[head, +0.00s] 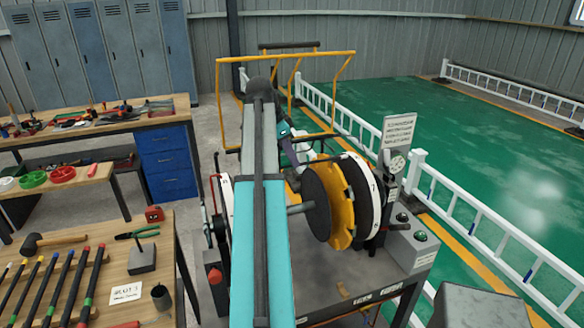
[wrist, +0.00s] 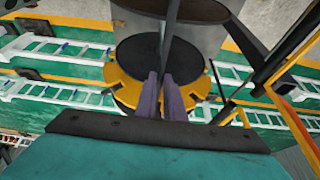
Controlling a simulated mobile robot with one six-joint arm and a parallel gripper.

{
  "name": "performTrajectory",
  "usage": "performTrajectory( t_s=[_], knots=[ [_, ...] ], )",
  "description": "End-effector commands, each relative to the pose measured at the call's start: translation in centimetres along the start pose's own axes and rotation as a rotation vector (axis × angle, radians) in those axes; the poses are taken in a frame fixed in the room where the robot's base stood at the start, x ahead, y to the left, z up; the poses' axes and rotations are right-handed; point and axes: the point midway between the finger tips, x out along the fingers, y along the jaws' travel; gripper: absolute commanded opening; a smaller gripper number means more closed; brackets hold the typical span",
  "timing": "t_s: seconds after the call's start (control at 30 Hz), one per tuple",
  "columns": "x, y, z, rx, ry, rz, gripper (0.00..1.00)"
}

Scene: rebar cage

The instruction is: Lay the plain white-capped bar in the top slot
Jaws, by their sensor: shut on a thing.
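My gripper (wrist: 167,82) is shut on a thin dark bar (wrist: 173,38), which runs up between its purple fingers in the wrist view. No cap colour can be made out on it there. Below the bar in the wrist view are a black disc and the yellow slotted wheel (wrist: 122,88). In the head view the yellow wheel (head: 341,204) stands upright between dark discs, its notches around the rim. My gripper (head: 293,150) is near the upper left of that wheel, partly hidden by my arm. I cannot tell whether the bar touches the top slot.
A yellow tube frame (head: 287,58) rises behind the wheel. A control box (head: 411,243) and sign post (head: 398,135) stand to its right. Several colour-banded bars (head: 62,285) lie on the left workbench (head: 165,245). White railings (head: 480,230) border the green floor.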

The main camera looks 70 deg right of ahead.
Motion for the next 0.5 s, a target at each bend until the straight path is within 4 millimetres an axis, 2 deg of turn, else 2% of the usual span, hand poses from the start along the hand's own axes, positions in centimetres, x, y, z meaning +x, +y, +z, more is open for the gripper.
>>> performTrajectory(
  t_s=[0.17, 0.5],
  knots=[
    [0.5, 0.1, 0.2, -0.001, 0.001, 0.0, 0.0],
    [2.9, -0.1, 1.2, -0.001, 0.001, 0.001, 0.0]
  ],
)
